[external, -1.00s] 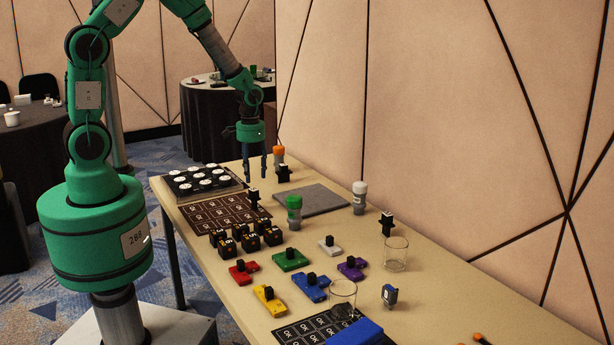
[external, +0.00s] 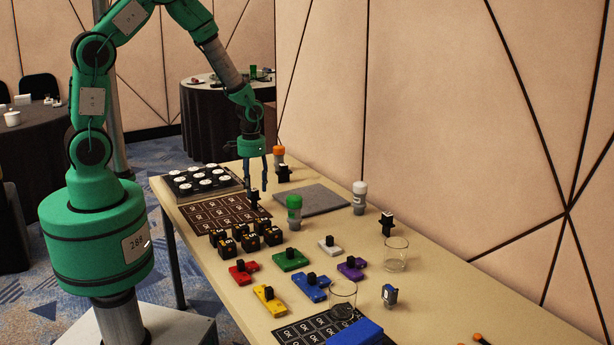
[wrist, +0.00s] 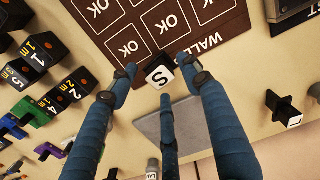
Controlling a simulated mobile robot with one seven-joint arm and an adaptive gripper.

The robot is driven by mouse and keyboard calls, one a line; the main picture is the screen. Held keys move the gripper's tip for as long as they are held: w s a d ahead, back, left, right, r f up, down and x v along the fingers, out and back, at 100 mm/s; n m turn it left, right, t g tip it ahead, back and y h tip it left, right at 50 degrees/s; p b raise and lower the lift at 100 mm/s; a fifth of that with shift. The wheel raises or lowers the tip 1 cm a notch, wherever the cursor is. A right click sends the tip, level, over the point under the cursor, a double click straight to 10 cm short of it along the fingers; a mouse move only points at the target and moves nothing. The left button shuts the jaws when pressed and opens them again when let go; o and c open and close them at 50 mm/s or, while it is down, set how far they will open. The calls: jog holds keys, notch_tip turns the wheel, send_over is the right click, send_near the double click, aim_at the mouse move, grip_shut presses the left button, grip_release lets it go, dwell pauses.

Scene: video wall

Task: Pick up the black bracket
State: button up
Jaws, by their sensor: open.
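A black bracket (external: 254,199) with a white top stands at the near right edge of the brown board. In the wrist view this bracket (wrist: 158,75) shows a white face marked S. My gripper (external: 256,186) is open and points down just above it. In the wrist view my gripper's blue fingers (wrist: 162,84) spread around the bracket, with no clear contact. A second black bracket (external: 284,173) stands farther back near the orange-capped bottle; in the wrist view a similar black bracket (wrist: 285,110) lies off to the right. A third black piece (external: 387,222) stands at the right.
The brown board (external: 205,214) with OK cells lies beside the bracket. A grey mat (external: 312,199) is to the right. A green-capped bottle (external: 294,210) and numbered black blocks (external: 227,245) stand nearby. A black tray (external: 215,170) with white discs is behind.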

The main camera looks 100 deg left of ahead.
jog(key=shift+f, duration=0.95)
grip_shut()
jog(key=shift+r, duration=0.2)
jog(key=shift+r, duration=0.6)
notch_tip(320, 180, up, 2)
jog(key=shift+r+p, duration=0.2)
jog(key=shift+p, duration=0.4)
jog(key=s+d+r+p, duration=0.1)
jog(key=s+d+p, duration=0.1)
jog(key=s+d, duration=0.9)
jog(key=shift+s+d, duration=0.15)
jog(key=shift+d, duration=0.1)
